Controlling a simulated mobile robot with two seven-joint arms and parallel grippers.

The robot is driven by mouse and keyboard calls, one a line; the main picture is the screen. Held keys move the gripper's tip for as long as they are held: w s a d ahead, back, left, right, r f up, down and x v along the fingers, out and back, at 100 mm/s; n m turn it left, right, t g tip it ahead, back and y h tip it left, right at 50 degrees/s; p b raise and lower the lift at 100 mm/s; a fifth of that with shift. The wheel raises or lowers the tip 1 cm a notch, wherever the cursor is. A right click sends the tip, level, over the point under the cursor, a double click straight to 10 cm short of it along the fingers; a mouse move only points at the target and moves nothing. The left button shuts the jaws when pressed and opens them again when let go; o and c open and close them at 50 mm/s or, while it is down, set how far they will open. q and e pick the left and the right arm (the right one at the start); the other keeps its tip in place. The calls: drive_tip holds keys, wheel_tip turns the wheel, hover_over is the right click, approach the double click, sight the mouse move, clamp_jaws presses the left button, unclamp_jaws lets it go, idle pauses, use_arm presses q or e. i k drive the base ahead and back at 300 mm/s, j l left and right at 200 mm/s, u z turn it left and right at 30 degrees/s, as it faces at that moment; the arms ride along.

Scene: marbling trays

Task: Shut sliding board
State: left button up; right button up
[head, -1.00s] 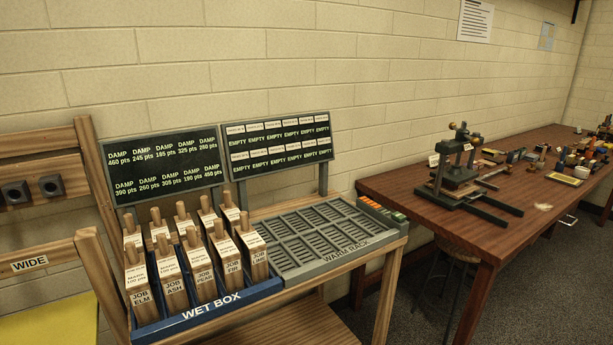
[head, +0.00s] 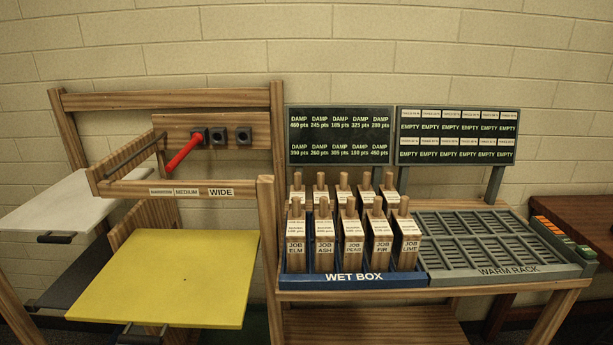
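A yellow board (head: 172,275) juts forward from the wooden rack at left, with a dark handle (head: 139,337) below its front edge. A white board (head: 62,204) juts out at the far left, with a dark handle (head: 57,238) at its front. A dark grey board (head: 75,278) sits lower between them, partly hidden by the yellow one. I cannot tell which of these is the task's sliding board. Neither of my grippers is in view.
The blue wet box (head: 352,281) holds several labelled wooden blocks. The warm rack (head: 508,271) stands right of it, its slots empty.

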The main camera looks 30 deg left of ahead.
sight(165, 278)
drive_tip(key=u, duration=0.4)
drive_tip(key=j+u, duration=0.1)
drive_tip(key=u, duration=0.75)
drive_tip(key=j+u, duration=0.1)
drive_tip(key=u, duration=0.7)
drive_tip(key=i+l+u, duration=0.2)
drive_tip(key=j, duration=0.1)
